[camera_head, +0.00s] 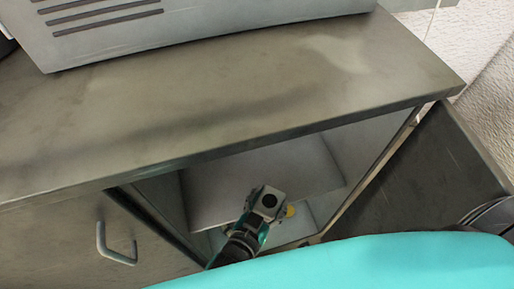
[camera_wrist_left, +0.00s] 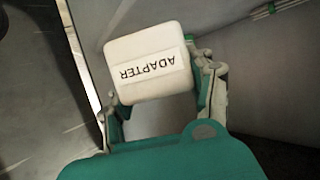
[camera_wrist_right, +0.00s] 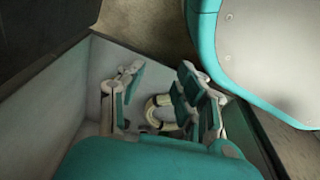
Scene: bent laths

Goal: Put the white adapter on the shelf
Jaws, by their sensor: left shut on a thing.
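The white adapter (camera_wrist_left: 150,62), a rounded block labelled "ADAPTER", is between the two fingers of my left gripper (camera_wrist_left: 157,92), which is shut on it.
The metal countertop (camera_head: 220,95) overhangs the cabinet opening, with a grey appliance (camera_head: 180,25) on it. A cabinet door (camera_head: 425,170) stands open at right. A closed door with a handle (camera_head: 115,250) is at left. A small yellow thing (camera_head: 290,211) shows beside my left arm.

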